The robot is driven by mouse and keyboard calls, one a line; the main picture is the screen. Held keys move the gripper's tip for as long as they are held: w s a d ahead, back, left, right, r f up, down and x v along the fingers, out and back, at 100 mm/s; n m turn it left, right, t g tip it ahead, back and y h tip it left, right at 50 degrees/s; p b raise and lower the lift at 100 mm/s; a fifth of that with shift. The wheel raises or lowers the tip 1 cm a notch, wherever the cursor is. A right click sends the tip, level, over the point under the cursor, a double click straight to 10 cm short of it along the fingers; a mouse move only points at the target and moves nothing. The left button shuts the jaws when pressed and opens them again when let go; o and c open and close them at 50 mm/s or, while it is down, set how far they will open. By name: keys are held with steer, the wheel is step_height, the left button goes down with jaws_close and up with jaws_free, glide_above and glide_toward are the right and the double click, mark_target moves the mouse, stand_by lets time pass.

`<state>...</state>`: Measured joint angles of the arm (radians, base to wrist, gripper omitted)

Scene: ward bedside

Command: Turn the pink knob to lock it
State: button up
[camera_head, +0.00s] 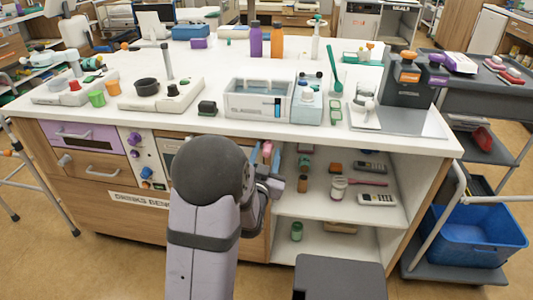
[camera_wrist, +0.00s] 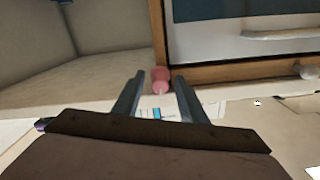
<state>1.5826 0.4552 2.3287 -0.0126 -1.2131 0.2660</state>
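The pink knob (camera_wrist: 161,78) shows in the wrist view on the wooden frame edge beside a framed door. It lies in the gap between my two fingertips, with space visible on both sides. My gripper (camera_wrist: 160,82) is open and empty, its fingers pointing toward the knob. How far the tips are from the knob in depth I cannot tell. In the head view a small pink part (camera_head: 267,149) shows on the bench front, just above my gripper (camera_head: 270,187). My arm hides part of the bench front there.
Open shelves (camera_head: 340,220) with jars and small devices lie right of my gripper. The white bench top (camera_head: 220,122) above carries a clear bin (camera_head: 258,100) and other items. A drawer unit with purple and blue knobs (camera_head: 134,139) is at the left.

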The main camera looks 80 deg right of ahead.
jaws_close()
steer(key=shift+n, duration=0.4)
steer(key=n+b, duration=0.2)
steer(key=n, duration=0.1)
steer(key=shift+f+n, duration=0.1)
steer(key=shift+n, duration=0.2)
steer(key=shift+w+n+b, duration=0.1)
steer(key=shift+n+b, duration=0.9)
steer(key=shift+n, duration=1.2)
jaws_free()
